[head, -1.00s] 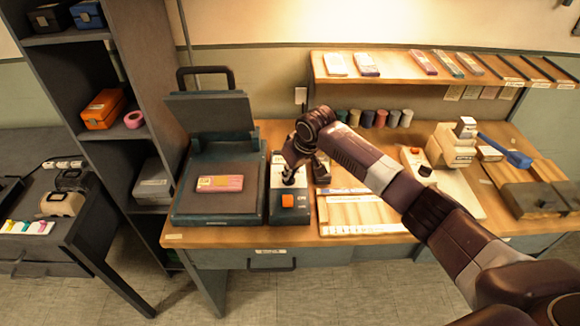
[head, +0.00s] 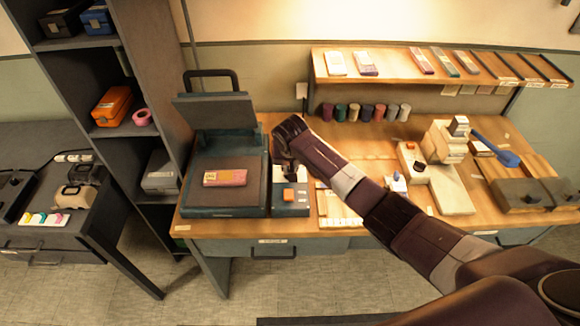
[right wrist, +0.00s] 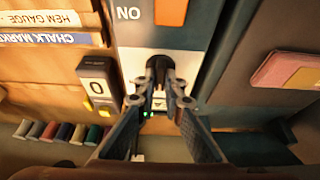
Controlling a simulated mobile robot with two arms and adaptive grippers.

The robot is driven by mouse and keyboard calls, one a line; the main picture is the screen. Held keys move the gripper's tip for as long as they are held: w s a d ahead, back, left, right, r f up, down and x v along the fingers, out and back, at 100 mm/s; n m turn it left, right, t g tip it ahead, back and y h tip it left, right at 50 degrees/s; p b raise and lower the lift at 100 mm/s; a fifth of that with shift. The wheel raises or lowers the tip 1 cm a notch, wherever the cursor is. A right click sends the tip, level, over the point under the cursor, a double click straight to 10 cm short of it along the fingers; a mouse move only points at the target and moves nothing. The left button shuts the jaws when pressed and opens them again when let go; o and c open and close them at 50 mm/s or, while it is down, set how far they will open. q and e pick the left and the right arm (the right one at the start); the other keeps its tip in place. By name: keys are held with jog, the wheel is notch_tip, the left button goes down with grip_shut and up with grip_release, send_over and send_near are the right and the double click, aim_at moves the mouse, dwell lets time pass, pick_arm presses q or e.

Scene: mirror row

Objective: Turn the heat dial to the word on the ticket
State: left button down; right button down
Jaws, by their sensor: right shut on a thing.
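The heat press stands with its lid (head: 216,111) raised over the flat lower bed (head: 210,202). The control box (head: 290,209) beside it has an orange button (head: 288,194) in front. My right gripper (head: 289,170) reaches down over the back of this box and hides the dial in the head view. In the right wrist view the dark dial (right wrist: 160,66) sits between the fingertips of my right gripper (right wrist: 160,98), which is shut on it. The dial's words are not readable. I cannot make out the ticket's word. My left gripper is out of view.
A pink and orange packet (head: 224,178) lies on the press bed. A small counter (right wrist: 97,88) reading 0 stands beside the box in the wrist view. Several thread spools (head: 366,112) line the back. A wall shelf (head: 440,71) hangs above.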

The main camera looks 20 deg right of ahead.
jog(key=shift+w+r, duration=0.1)
dwell(0.3)
jog(key=c, duration=2)
grip_release()
jog(key=shift+c, duration=0.2)
jog(key=v, duration=1.2)
